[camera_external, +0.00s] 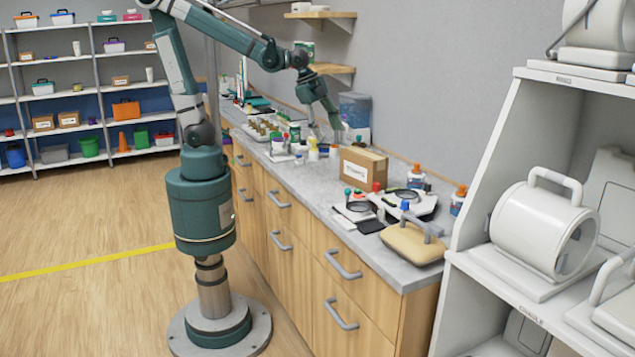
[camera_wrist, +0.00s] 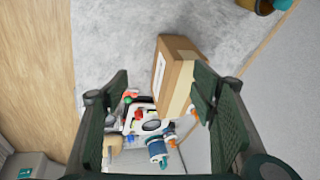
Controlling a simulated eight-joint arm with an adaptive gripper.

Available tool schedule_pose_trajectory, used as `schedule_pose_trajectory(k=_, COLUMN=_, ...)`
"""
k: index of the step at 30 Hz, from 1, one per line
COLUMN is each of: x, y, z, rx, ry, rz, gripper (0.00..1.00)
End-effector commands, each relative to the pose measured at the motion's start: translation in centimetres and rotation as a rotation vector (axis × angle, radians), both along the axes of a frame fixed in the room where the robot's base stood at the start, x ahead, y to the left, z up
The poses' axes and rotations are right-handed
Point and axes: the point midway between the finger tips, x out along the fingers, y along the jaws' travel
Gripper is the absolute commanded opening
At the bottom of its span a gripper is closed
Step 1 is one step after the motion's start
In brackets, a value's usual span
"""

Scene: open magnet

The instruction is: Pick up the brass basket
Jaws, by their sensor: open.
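I cannot clearly make out a brass basket in the external view. In the wrist view, a brown-gold rounded container (camera_wrist: 258,5) with something teal by it is cut off by the top right edge; I cannot tell if it is the basket. My gripper (camera_external: 327,130) hangs above the counter, behind the cardboard box. In the wrist view its two dark green fingers (camera_wrist: 161,78) are spread apart with nothing held between them. The cardboard box shows beyond the fingers, apart from them as far as I can tell.
The grey counter (camera_external: 300,188) is crowded. The cardboard box (camera_external: 362,169) stands mid-counter, with bottles, a white tray and a tan handled case (camera_external: 408,244) nearer the front end. A clear bluish container (camera_external: 355,110) stands by the wall. White shelves (camera_external: 480,190) rise at the right.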

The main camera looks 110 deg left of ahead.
Motion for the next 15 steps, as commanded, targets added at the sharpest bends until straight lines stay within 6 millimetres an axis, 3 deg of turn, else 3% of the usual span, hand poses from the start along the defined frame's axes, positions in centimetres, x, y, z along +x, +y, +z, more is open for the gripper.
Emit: schedule_pose_trajectory(k=15, x=4.1, y=7.7, z=-0.4, rx=0.071, ry=0.13, rz=-0.202, gripper=0.57)
